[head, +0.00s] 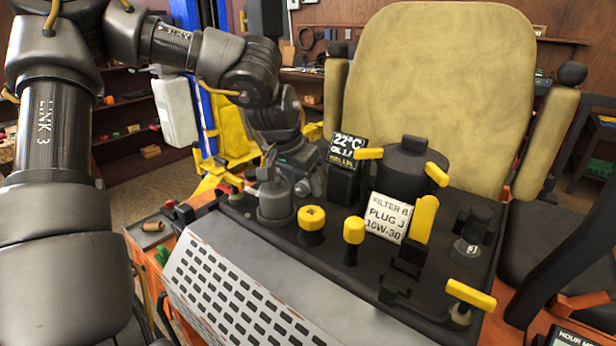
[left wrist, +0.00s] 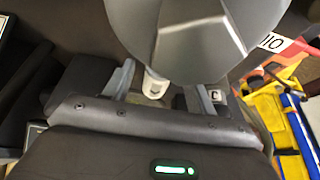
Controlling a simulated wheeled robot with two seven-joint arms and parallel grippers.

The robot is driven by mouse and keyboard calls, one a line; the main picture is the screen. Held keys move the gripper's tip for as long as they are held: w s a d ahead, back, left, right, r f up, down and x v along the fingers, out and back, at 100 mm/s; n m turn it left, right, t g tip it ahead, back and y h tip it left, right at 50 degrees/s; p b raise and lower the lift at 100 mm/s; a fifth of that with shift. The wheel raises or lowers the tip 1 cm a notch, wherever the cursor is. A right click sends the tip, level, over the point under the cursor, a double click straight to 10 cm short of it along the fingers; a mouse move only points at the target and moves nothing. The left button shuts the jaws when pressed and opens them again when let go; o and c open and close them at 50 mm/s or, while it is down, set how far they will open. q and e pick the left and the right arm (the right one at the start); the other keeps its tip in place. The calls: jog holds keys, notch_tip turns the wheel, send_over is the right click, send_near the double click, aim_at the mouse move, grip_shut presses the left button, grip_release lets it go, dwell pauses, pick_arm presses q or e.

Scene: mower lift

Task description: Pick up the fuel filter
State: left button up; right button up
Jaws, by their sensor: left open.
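A grey cylinder (head: 275,205), which looks like the fuel filter, stands on the left part of the black console. No readable marking shows on it in the head view. My left gripper (head: 268,180) is low, pointing down right at its top. In the left wrist view the two fingers (left wrist: 160,92) are apart, with a small white nozzle (left wrist: 155,84) showing between them. A large grey rounded body (left wrist: 195,38) adjoins that nozzle. I cannot tell whether the fingers touch anything. My right gripper is in neither view.
Yellow-topped knobs (head: 312,217) and (head: 354,230), a small display (head: 348,150), a white sign (head: 388,217) reading "FILTER B, PLUG J, 10W-30" and a black round tank (head: 404,165) crowd the console. A tan seat (head: 440,90) rises behind. A slotted white panel (head: 235,290) lies in front.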

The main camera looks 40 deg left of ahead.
pick_arm(q)
jog(key=shift+w+f, duration=0.1)
jog(key=shift+f, duration=0.05)
jog(key=shift+d, duration=0.1)
jog(key=shift+s, duration=0.25)
jog(key=shift+c, duration=1)
jog(key=c, duration=0.9)
jog(key=shift+o, duration=0.2)
jog(key=shift+w, duration=0.1)
jog(key=shift+w+r+b, duration=0.1)
jog(key=shift+r+b, duration=0.35)
jog(key=shift+r, duration=0.3)
notch_tip(320, 180, up, 10)
jog(key=b, duration=0.3)
notch_tip(320, 180, up, 7)
send_over(302, 183)
jog(key=shift+f+p, duration=0.15)
jog(key=shift+p, duration=0.3)
